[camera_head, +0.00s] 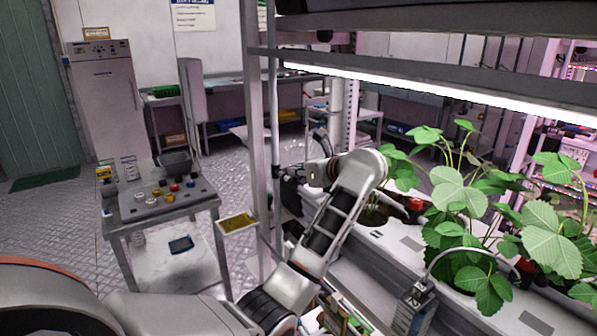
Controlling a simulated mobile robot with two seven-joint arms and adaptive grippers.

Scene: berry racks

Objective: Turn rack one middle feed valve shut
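My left arm comes in from the lower left and bends up beside the rack's upright post (259,150). My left gripper (287,173) is a small dark shape at the end of the pale wrist, close to the post. Its fingers are too small and partly hidden, so I cannot tell whether they are open or shut, or whether they touch anything. I cannot make out the middle feed valve; the wrist and post cover that area. My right gripper is not in view.
Strawberry plants (462,190) grow in a white trough (395,238) to the right, under a lit bar (440,90). A grey cart (165,205) with small coloured items stands left of the post. A white cabinet (105,100) stands behind. Open floor lies at the far left.

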